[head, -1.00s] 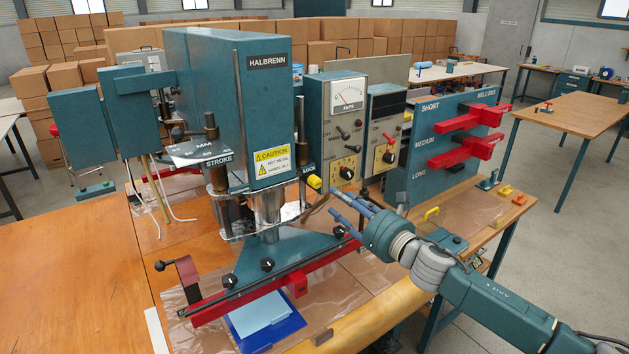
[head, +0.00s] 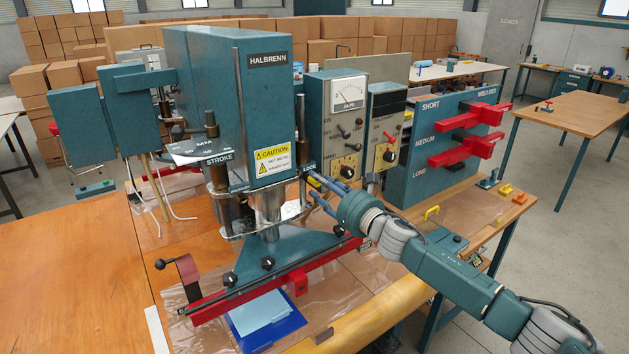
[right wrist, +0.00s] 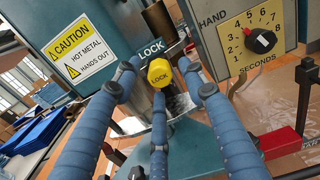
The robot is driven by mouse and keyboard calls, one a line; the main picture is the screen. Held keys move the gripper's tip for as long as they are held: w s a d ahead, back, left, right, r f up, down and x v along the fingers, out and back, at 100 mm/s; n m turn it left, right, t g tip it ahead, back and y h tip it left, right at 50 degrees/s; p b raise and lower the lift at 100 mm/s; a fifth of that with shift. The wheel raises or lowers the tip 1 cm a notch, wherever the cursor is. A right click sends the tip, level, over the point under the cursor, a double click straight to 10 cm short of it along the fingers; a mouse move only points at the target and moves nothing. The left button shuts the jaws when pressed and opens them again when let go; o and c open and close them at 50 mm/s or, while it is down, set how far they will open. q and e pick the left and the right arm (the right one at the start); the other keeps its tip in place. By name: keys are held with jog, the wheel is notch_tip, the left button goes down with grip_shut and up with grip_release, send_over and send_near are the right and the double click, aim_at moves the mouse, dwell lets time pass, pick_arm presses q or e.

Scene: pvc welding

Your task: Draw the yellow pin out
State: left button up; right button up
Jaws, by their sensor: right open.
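The yellow pin (right wrist: 160,73) shows in the right wrist view as a short yellow knob under the LOCK label on the welder's front. My right gripper (head: 313,184) is at the lower right of the HALBRENN machine head (head: 268,110). In the right wrist view, its blue fingers (right wrist: 160,82) are spread around the knob, two above at the sides and one below. The gripper is open; I cannot tell whether any finger touches the knob. My left gripper is not in view.
Control boxes with a meter (head: 345,95) and a timer dial (right wrist: 260,40) stand close to the right of my fingers. A chrome column (head: 266,208) and a red bar (head: 335,262) lie below. A teal rack (head: 425,155) with red clamps stands further right.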

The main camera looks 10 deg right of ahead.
jog(key=shift+c, duration=0.3)
grip_shut()
jog(key=shift+v, duration=0.75)
jog(key=shift+p+v, duration=0.35)
jog(key=shift+v, duration=1.05)
jog(key=shift+x, duration=2.1)
jog(key=shift+o, duration=0.7)
grip_release()
